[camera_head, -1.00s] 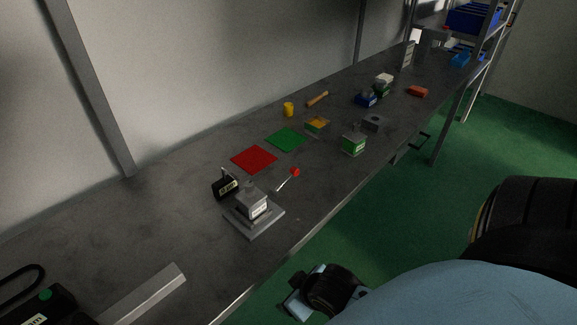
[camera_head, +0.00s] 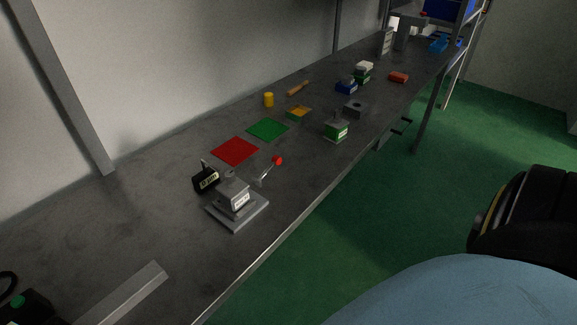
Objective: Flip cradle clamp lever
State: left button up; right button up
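The cradle (camera_head: 235,207) is a grey block on a square base plate near the bench's front edge, with a small label on its front. The clamp lever (camera_head: 268,170) is a thin rod with a red ball knob (camera_head: 278,160); it slants up to the right beside the cradle's far right corner. A black labelled box (camera_head: 206,178) stands close behind the cradle to the left. Neither of my grippers shows now. Nothing touches the lever.
The bench (camera_head: 120,225) runs to the far right. A red mat (camera_head: 235,151) and a green mat (camera_head: 268,129) lie behind the cradle. A green-and-grey block (camera_head: 336,130) is farther right. A pale bar (camera_head: 125,292) lies at the lower left. A yellow cylinder (camera_head: 268,99) stands near the wall.

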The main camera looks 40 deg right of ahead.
aim_at(276, 160)
jog(key=z, duration=1.6)
